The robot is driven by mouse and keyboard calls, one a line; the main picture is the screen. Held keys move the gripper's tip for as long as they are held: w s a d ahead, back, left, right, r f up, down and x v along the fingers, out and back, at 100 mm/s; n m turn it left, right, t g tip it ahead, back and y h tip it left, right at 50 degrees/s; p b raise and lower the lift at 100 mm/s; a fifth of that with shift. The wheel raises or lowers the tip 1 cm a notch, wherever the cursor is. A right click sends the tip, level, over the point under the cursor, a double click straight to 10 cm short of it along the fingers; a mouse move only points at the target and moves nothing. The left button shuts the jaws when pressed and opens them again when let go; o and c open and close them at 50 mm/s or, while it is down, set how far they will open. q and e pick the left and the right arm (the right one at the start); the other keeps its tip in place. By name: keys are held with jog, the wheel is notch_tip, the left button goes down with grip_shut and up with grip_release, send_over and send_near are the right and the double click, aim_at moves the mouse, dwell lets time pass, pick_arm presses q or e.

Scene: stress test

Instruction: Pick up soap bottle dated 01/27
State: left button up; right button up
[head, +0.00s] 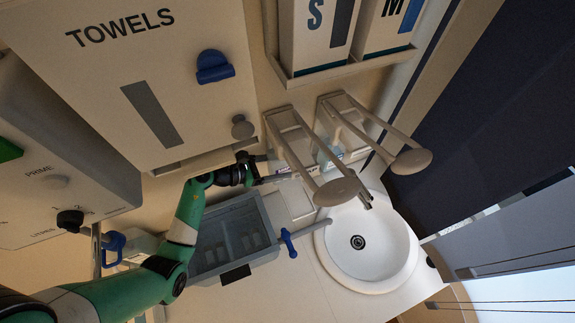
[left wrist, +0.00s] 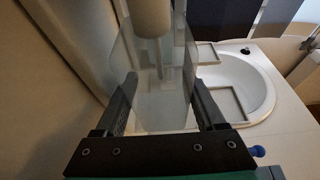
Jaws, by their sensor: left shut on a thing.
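In the left wrist view a clear, translucent bottle (left wrist: 160,112) with a pale neck or pump stands between the two fingers of my left gripper (left wrist: 160,88). The gripper is shut on it. No date can be read on it in that view. In the head view my left gripper (head: 272,170) is at the wall beside the sink, under the towel box and just left of the wall dispensers. The bottle there is mostly hidden behind the dispenser arms. My right gripper is in neither view.
Two wall dispensers with long lever arms (head: 338,190) jut out close to the gripper. A white sink (head: 385,262) is at the right. A towel box (head: 210,110) and glove boxes (head: 318,45) hang above.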

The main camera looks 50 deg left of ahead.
pick_arm(q)
jog(key=s+a, duration=0.2)
jog(key=s, duration=0.5)
jog(key=s+a+b, duration=0.1)
jog(key=s+a, duration=0.2)
jog(key=s, duration=0.5)
jog(key=shift+b, duration=0.3)
